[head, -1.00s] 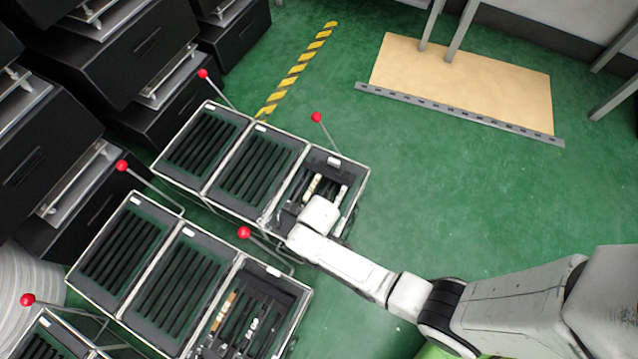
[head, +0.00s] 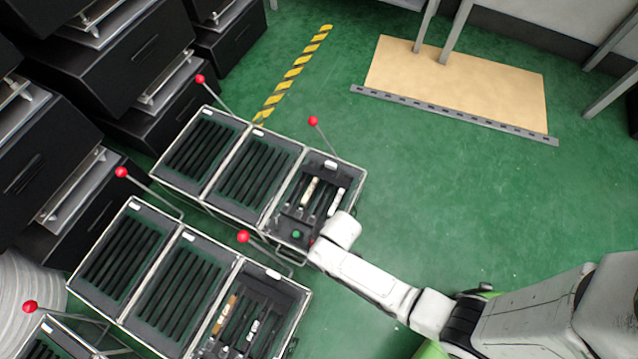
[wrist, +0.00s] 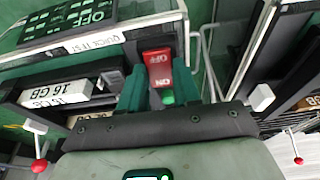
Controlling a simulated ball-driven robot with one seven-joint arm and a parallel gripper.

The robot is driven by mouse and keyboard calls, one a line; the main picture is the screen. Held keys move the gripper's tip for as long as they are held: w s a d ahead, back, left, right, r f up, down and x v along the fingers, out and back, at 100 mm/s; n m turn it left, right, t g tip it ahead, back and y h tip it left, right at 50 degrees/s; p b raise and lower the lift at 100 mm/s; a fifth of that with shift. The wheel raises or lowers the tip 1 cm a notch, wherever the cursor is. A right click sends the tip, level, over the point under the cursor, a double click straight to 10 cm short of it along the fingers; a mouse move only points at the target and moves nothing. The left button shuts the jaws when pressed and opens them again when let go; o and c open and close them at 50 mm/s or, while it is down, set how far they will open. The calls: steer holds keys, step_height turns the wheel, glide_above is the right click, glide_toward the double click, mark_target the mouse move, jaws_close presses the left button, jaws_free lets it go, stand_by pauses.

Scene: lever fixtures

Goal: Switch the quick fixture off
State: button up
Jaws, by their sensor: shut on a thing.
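In the wrist view, a red rocker switch (wrist: 158,66) with inverted OFF and ON lettering sits between the green fingers of my gripper (wrist: 160,92). The gripper is shut on the switch. A green round part (wrist: 168,97) shows below the red piece. A white label (wrist: 95,43) reading QUICK and partly TEST lies beside it, on the quick fixture (wrist: 130,30). In the head view, my arm's white end reaches the front right edge of the back row's right-hand fixture (head: 318,165); the fingers are hidden there.
Red-knobbed levers (head: 313,121) stand on the neighbouring fixtures. A front row of fixtures (head: 190,290) lies at the lower left. Black cabinets (head: 110,60) stand at the left. The green floor (head: 440,190) at right is open, with a tan board (head: 460,80) behind.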

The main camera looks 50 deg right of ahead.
steer(key=o, duration=1)
steer(key=shift+o, duration=0.2)
steer(key=a+p+v, duration=0.1)
steer(key=p+v, duration=0.4)
steer(key=v, duration=0.5)
steer(key=shift+d+r, duration=0.35)
steer(key=shift+d, duration=0.15)
steer(key=shift+s, duration=0.1)
